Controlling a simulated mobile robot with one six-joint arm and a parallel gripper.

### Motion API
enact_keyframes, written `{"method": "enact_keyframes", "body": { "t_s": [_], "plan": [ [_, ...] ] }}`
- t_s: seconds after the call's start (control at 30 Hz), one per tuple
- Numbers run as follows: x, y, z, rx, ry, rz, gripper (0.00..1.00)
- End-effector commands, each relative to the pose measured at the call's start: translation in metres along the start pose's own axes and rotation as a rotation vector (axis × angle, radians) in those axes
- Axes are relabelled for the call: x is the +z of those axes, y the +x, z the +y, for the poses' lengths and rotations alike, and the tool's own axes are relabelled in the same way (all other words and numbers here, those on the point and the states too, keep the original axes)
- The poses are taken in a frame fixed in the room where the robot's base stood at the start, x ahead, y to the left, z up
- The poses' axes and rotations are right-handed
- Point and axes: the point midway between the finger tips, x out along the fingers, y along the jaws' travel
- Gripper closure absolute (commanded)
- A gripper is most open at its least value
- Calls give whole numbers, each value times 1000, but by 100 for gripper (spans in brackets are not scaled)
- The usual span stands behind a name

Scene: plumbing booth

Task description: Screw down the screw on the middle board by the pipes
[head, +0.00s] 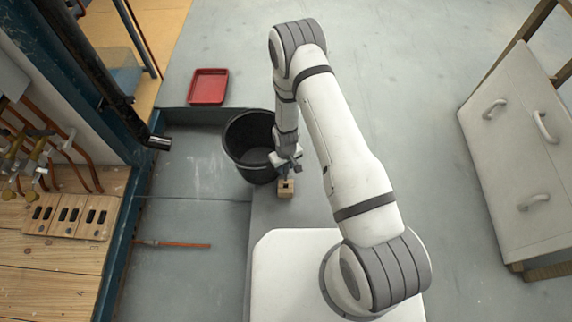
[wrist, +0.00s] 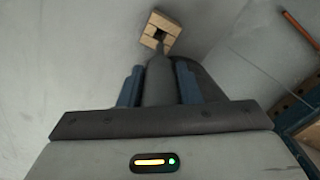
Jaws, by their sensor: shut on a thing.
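My gripper (head: 286,160) hangs low in front of the black bucket in the head view. In the wrist view its blue-padded fingers (wrist: 159,85) are shut on a dark grey tool (wrist: 159,78) with a thin shaft, which looks like a screwdriver. The shaft points at the square hole of a small wooden block (wrist: 150,40), also in the head view (head: 286,190). I cannot tell whether the tip is inside the hole. The boards by the pipes (head: 68,214) lie at the left of the head view, pale wood with black slots. No screw can be made out there.
The black bucket (head: 235,150) stands close by my gripper. A red tray (head: 208,86) lies on the floor behind it. Copper pipes with valves (head: 40,150) and a dark post (head: 95,75) are at the left. A white panel with handles (head: 515,150) stands right.

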Motion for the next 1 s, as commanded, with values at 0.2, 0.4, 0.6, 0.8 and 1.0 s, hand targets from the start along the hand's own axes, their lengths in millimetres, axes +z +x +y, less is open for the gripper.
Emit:
{"method": "enact_keyframes", "body": {
  "t_s": [0.2,0.4,0.6,0.8,1.0],
  "plan": [
    [0,21,0,0,0,1,98],
    [0,37,0,0,0,0,98],
    [0,53,0,0,0,1,98],
    [-1,69,0,0,0,1,98],
    [0,86,0,0,0,1,98]
  ]
}}
